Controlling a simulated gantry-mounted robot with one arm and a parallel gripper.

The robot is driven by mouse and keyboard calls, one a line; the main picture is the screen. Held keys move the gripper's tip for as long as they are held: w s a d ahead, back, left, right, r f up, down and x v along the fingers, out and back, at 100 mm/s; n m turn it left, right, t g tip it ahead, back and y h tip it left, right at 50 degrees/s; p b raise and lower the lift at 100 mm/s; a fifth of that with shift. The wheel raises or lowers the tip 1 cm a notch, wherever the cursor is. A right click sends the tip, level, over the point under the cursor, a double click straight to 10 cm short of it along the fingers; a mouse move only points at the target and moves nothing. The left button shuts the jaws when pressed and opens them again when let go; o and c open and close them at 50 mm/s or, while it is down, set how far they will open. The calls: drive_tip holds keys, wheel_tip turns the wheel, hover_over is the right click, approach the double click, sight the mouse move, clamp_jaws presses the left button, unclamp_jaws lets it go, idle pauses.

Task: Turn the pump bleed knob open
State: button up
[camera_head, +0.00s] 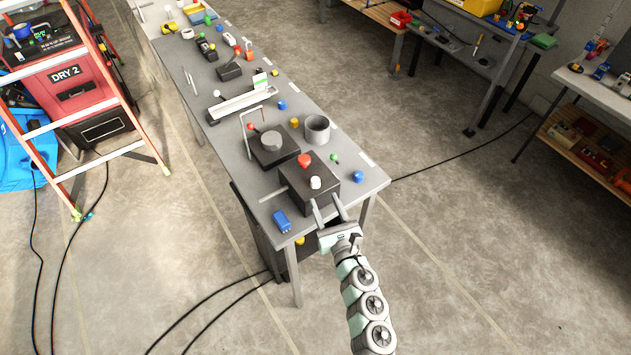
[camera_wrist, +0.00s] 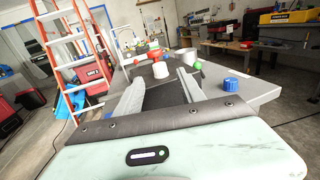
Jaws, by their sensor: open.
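A dark box-shaped unit (camera_head: 318,192) stands near the close end of the grey workbench. A white knob (camera_head: 315,183) and a red knob (camera_head: 304,160) sit on its top. No readable label shows which one is the pump bleed knob. My gripper (camera_head: 327,203) is open at the near side of the unit, its fingers pointing toward the white knob. In the wrist view, the white knob (camera_wrist: 160,70) appears between and beyond the two fingertips, with nothing held. The red knob (camera_wrist: 154,54) shows behind it. Contact between fingers and unit cannot be told.
A blue knob (camera_head: 358,177) and a blue block (camera_head: 282,221) flank the unit on the bench (camera_head: 372,188). Behind it are a second dark unit (camera_head: 289,150) with a wire handle and a grey cup (camera_head: 317,128). A red ladder (camera_head: 90,105) stands left.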

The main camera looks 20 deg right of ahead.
sight(318, 184)
drive_tip(key=w, duration=0.7)
drive_tip(key=shift+w+d, duration=0.2)
drive_tip(key=shift+d, duration=0.1)
drive_tip(key=shift+w, duration=0.65)
drive_tip(key=shift+c, duration=0.6)
clamp_jaws()
